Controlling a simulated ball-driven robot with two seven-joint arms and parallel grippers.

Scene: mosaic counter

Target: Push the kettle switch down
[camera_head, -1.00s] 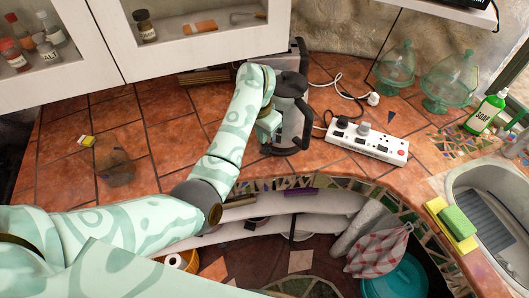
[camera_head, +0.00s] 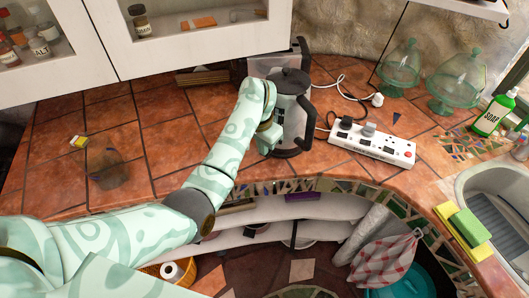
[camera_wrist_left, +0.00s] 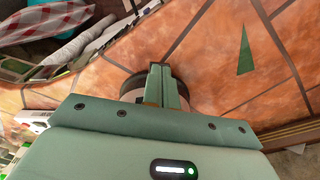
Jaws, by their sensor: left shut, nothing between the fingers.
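I cannot make out the kettle switch in either view. My right gripper is not in view.
A white power strip (camera_head: 398,153) with plugs and cords lies right of the kettle. A grey appliance (camera_head: 268,65) stands behind it. Glass domes (camera_head: 401,68), a soap bottle (camera_head: 490,116) and a sink are farther right. The counter left of my arm is mostly clear.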

